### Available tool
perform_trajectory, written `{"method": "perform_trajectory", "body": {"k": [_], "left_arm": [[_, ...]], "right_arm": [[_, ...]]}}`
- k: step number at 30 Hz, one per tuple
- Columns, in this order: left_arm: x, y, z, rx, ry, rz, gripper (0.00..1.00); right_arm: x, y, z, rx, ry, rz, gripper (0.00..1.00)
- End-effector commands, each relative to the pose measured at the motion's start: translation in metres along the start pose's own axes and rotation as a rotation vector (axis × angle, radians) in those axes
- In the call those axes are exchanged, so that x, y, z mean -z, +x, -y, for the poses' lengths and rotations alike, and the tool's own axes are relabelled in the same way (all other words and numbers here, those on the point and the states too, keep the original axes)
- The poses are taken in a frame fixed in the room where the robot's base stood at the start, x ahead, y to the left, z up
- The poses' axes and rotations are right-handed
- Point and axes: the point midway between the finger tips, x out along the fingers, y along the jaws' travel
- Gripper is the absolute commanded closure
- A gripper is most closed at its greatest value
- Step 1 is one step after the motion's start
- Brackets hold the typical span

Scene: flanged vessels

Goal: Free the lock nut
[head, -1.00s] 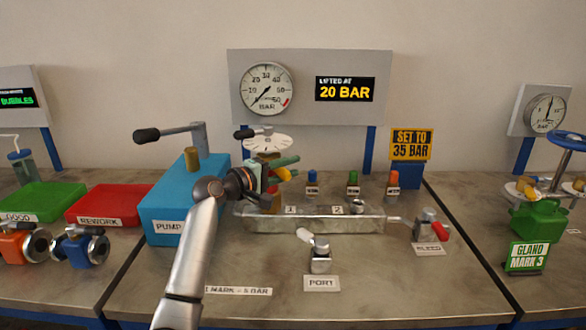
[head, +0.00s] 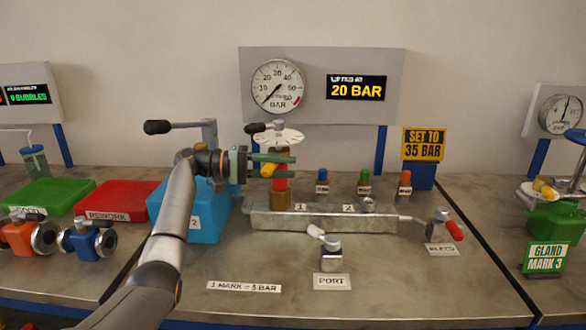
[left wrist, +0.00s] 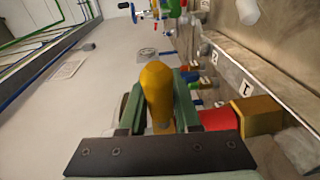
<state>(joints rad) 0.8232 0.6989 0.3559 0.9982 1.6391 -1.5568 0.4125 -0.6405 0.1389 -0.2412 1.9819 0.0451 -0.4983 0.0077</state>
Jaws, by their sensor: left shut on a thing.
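A relief valve stands at the left end of the metal manifold, with a red body (head: 280,183), a brass base (head: 281,200) and a white marked disc (head: 279,138) on top. A yellow handle (head: 268,171) sticks out at the upper part of the red body. My left gripper (head: 272,166) comes in from the left, level, with its green fingers shut on this handle. In the left wrist view the yellow handle (left wrist: 157,95) lies between the fingers, with the red body (left wrist: 217,118) to the right. The lock nut itself is mostly hidden by the fingers.
The manifold (head: 335,219) carries stations 1 and 2. The pressure gauge (head: 278,86) and a "LIFTED AT 20 BAR" display (head: 356,87) are behind. A port valve (head: 330,252) and red-handled bleed valve (head: 443,228) stand in front and right.

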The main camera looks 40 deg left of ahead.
Motion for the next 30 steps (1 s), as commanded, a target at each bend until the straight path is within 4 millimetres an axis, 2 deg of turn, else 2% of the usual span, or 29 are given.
{"method": "perform_trajectory", "body": {"k": [14, 15, 23, 30], "left_arm": [[-0.0006, -0.0032, 0.0008, 0.001, 0.0, 0.013, 1.0], [-0.0006, -0.0032, 0.0008, 0.001, 0.0, 0.013, 0.67], [-0.0002, -0.0032, 0.0007, 0.001, 0.0, 0.011, 0.39], [0.0, -0.0038, 0.0006, 0.001, 0.0, 0.01, 0.39]], "right_arm": [[0.0011, -0.0001, -0.001, -0.002, -0.001, -0.002, 1.0], [0.0012, -0.0001, -0.0011, -0.002, -0.001, -0.003, 1.0], [0.0017, -0.0002, -0.0019, -0.004, -0.001, -0.004, 1.0], [0.0019, -0.0001, -0.0023, -0.004, -0.001, -0.005, 1.0]]}}
